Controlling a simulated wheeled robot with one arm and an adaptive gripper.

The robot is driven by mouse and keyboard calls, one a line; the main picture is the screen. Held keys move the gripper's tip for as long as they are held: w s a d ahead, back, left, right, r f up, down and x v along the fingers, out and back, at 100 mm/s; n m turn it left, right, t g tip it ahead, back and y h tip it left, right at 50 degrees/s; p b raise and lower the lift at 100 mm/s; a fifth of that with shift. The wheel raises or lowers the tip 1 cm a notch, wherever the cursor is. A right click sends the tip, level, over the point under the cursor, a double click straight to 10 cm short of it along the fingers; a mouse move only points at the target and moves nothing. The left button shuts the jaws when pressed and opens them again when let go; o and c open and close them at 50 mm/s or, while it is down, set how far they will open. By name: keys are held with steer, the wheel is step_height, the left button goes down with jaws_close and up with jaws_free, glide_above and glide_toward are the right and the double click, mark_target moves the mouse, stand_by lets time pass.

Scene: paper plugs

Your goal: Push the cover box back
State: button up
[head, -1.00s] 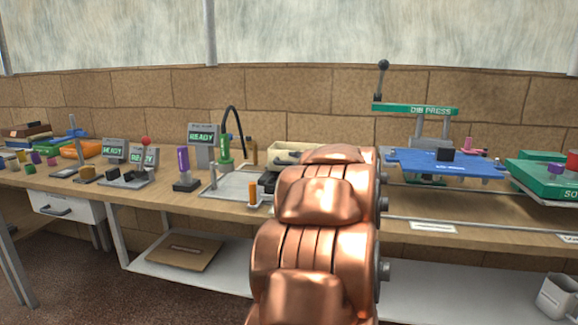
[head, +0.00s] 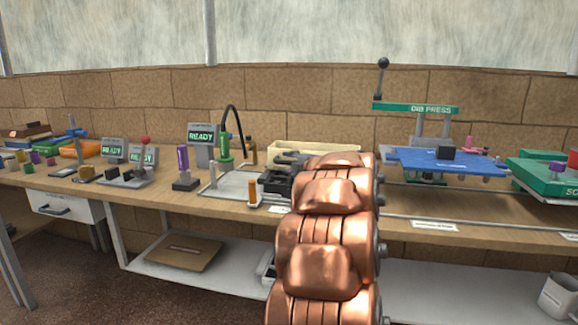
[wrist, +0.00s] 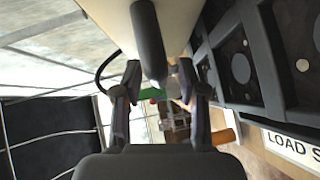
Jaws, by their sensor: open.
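The cover box (head: 335,148) is a cream box behind my copper arm in the head view. My gripper (wrist: 158,85) is open, with a finger on either side below this bar. I cannot tell whether it touches. In the head view my gripper (head: 290,160) is a small dark shape in front of the box, partly hidden by my arm.
A black frame with recesses (head: 275,182) lies on the bench; it shows at the right in the wrist view (wrist: 240,65) beside a LOAD label (wrist: 290,145). An orange peg (head: 252,191) stands at its left. The blue-plated press (head: 445,160) stands right of my arm.

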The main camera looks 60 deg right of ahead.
steer(key=shift+w+d, duration=0.1)
steer(key=shift+w, duration=0.1)
steer(key=shift+c, duration=0.3)
jaws_close()
stand_by(0.3)
